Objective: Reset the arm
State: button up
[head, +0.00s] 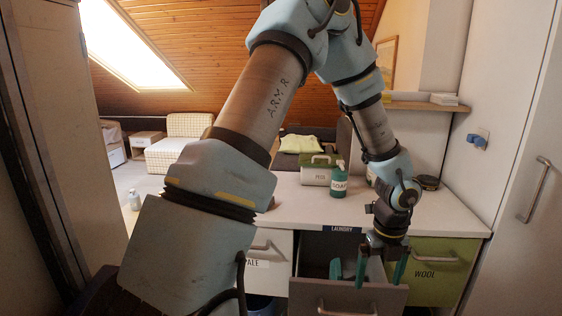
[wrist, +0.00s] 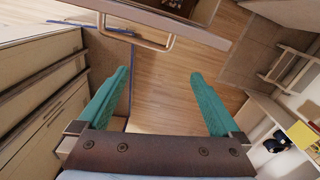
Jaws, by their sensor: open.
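My gripper (head: 381,262) hangs fingers-down over the open laundry drawer (head: 335,244) in the head view. Its two teal fingers are spread apart with nothing between them. The fingers also show in the wrist view (wrist: 158,103), open and empty above the wooden floor. My arm is bent up high and comes down to the counter's front edge. A teal item (head: 336,268) lies inside the drawer, left of the fingers; its shape is partly hidden.
On the counter (head: 290,200) stand a teal soap bottle (head: 339,180) and a green-and-white box (head: 317,170). A white drawer (head: 268,262) and a green drawer labelled WOOL (head: 437,272) flank the open one. A tall cabinet (head: 515,190) stands at right.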

jog(key=w+a+r+n+t, duration=0.1)
jog(key=a+r+n, duration=0.3)
jog(key=a+n, duration=0.65)
jog(key=w+a+r+n+t, duration=0.1)
jog(key=a+r+n, duration=0.4)
jog(key=a+n, duration=0.55)
jog(key=w+a+r+n, duration=0.1)
jog(key=a+r+n, duration=0.3)
jog(key=a+n, duration=0.65)
notch_tip(320, 180, down, 23)
jog(key=s+d+n+b, duration=0.2)
jog(key=d+n+b, duration=0.1)
jog(key=b, duration=1.9)
notch_tip(320, 180, up, 13)
jog(key=p, duration=1.2)
jog(key=shift+s+a+g+p, duration=0.15)
jog(key=shift+a+g+p, duration=0.15)
jog(key=shift+m, duration=0.25)
